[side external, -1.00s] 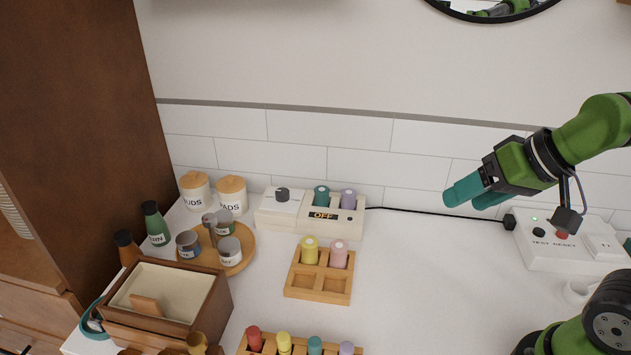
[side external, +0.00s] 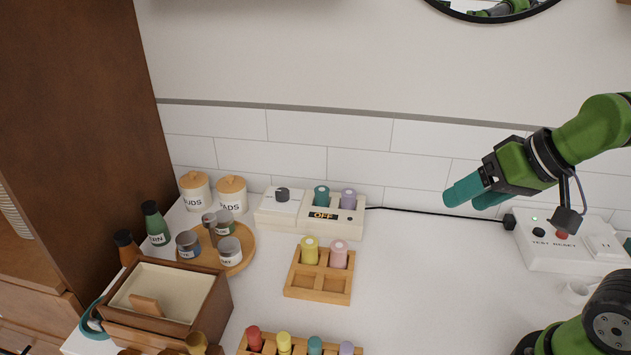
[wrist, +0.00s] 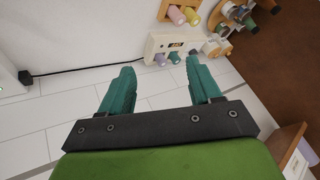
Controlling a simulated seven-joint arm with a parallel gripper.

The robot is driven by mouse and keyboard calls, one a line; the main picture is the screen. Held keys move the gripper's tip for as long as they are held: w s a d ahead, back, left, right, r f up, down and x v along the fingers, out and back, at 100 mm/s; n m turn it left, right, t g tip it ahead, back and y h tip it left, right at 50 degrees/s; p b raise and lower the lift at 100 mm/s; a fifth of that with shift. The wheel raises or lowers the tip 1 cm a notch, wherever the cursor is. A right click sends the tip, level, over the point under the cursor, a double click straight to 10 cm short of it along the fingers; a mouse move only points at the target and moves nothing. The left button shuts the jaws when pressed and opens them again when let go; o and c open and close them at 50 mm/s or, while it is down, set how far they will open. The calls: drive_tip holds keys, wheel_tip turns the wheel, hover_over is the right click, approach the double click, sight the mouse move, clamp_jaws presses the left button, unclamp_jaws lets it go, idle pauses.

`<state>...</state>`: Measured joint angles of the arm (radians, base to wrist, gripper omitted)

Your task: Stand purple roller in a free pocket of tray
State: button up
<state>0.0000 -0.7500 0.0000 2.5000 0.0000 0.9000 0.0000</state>
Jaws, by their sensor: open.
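A purple roller (side external: 348,200) stands in the right slot of the white device marked OFF, beside a teal roller (side external: 321,197). Another purple roller (side external: 346,348) shows at the right end of the front rack, cut by the picture edge. The wooden tray (side external: 318,294) has a yellow roller (side external: 309,251) and a pink roller (side external: 338,254) in its back pockets; its front two pockets are empty. My gripper (side external: 470,192) is open and empty, above the counter to the right of the device. Its teal fingers show in the wrist view (wrist: 158,80), apart with nothing between them.
The white device (side external: 285,207) stands against the tiled wall, its cable running right to a test/reset box (side external: 565,245). A round tray of small tins (side external: 238,258) and a wooden box (side external: 180,305) stand at left. The counter right of the tray is clear.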

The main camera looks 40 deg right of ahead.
idle(0.3)
drive_tip(key=shift+o, duration=0.6)
